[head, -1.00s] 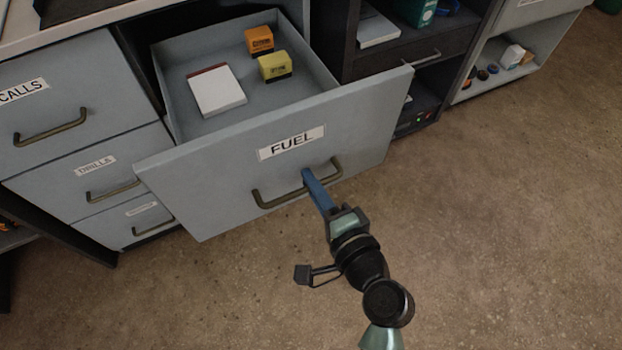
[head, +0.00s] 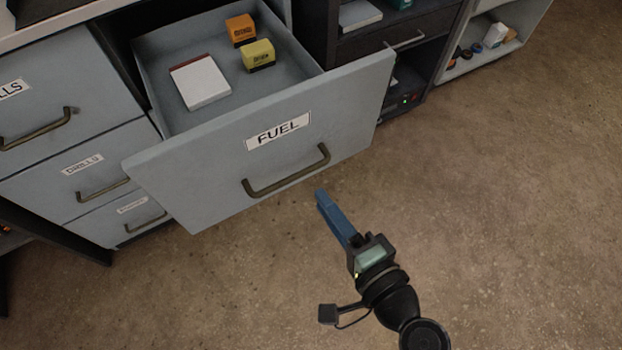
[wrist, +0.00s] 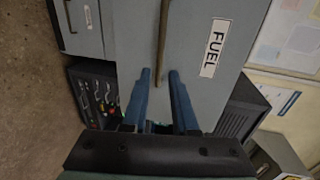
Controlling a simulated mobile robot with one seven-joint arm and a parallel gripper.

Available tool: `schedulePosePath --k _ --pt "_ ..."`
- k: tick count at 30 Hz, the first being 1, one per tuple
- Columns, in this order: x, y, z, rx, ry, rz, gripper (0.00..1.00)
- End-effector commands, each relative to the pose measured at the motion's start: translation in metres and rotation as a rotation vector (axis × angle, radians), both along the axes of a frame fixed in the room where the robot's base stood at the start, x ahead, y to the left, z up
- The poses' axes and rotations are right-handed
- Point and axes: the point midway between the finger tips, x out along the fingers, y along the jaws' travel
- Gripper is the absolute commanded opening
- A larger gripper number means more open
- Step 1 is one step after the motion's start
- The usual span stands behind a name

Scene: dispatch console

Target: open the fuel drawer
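The fuel drawer (head: 205,165) is pulled well out of the grey cabinet, and its inside shows in the head view. Its front carries a FUEL label (head: 278,131) and a bronze bar handle (head: 287,172). In the wrist view the handle (wrist: 163,42) runs upright in the picture, beside the label (wrist: 215,48). My gripper (head: 321,194) has blue fingers and is off the handle, a little in front of and below it in the head view. In the wrist view its two fingers (wrist: 160,76) are apart with nothing held between them.
In the drawer lie a white notepad (head: 200,82), an orange box (head: 240,29) and a yellow box (head: 258,56). A dark shelf unit (head: 400,45) stands at right. The floor (head: 520,190) is clear.

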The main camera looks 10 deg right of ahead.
Motion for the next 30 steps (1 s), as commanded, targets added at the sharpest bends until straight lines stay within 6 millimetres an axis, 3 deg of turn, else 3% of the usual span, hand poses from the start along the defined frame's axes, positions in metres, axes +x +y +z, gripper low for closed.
schedulePosePath --k 3,9,30 --pt "-0.021 -0.007 0.005 0.0 0.002 -0.003 0.27" --pt "-0.037 -0.012 0.008 -0.001 0.0 -0.001 0.27" --pt "-0.039 -0.013 0.009 0.0 0.0 0.0 0.27"
